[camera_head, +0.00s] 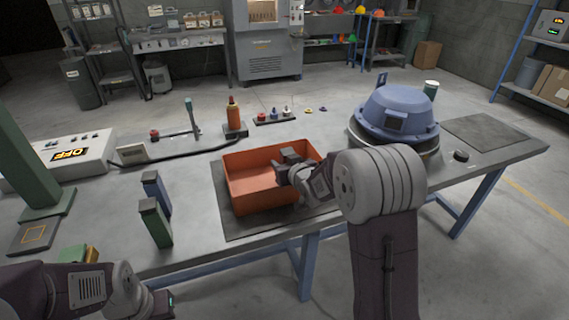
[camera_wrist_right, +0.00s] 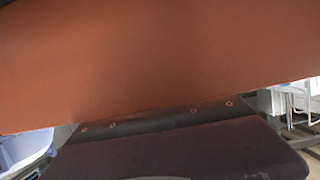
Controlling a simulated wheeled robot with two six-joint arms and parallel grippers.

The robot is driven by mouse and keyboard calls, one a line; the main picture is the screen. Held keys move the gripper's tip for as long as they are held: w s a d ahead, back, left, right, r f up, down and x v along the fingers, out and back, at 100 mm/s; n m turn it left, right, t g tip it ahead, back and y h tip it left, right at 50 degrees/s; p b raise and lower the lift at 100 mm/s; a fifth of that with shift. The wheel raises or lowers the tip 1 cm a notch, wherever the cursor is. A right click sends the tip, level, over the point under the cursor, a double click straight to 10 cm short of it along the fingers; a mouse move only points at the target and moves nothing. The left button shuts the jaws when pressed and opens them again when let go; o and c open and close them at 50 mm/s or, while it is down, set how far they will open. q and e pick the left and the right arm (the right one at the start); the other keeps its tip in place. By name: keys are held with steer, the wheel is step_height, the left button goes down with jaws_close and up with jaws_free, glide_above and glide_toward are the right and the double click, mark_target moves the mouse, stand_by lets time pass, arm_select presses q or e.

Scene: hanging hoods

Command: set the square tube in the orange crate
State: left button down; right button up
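The orange crate (camera_head: 240,196) sits on a dark mat on the table. My right gripper (camera_head: 286,160) reaches over the crate's right part, its tips in or just above it; whether it holds anything cannot be told. The right wrist view is mostly filled by a close orange surface (camera_wrist_right: 160,55). Two upright square-section posts, one green (camera_head: 156,226) and one blue (camera_head: 155,190), stand left of the crate; I cannot tell whether either is the square tube. My left gripper (camera_head: 158,302) is low at the front left, apart from the crate, its fingers unclear.
A blue domed hood (camera_head: 398,112) stands right of the crate, with a dark mat (camera_head: 486,132) beyond. A controller box reading OFF (camera_head: 62,156) is at left. An orange bottle (camera_head: 234,116) stands behind the crate. Bare table lies between posts and crate.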

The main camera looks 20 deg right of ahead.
steer(key=shift+o, duration=0.2)
steer(key=shift+r, duration=0.1)
steer(key=shift+r+p, duration=0.35)
steer(key=shift+p, duration=0.1)
steer(key=p+v, duration=0.2)
steer(key=v, duration=1)
steer(key=shift+r, duration=0.2)
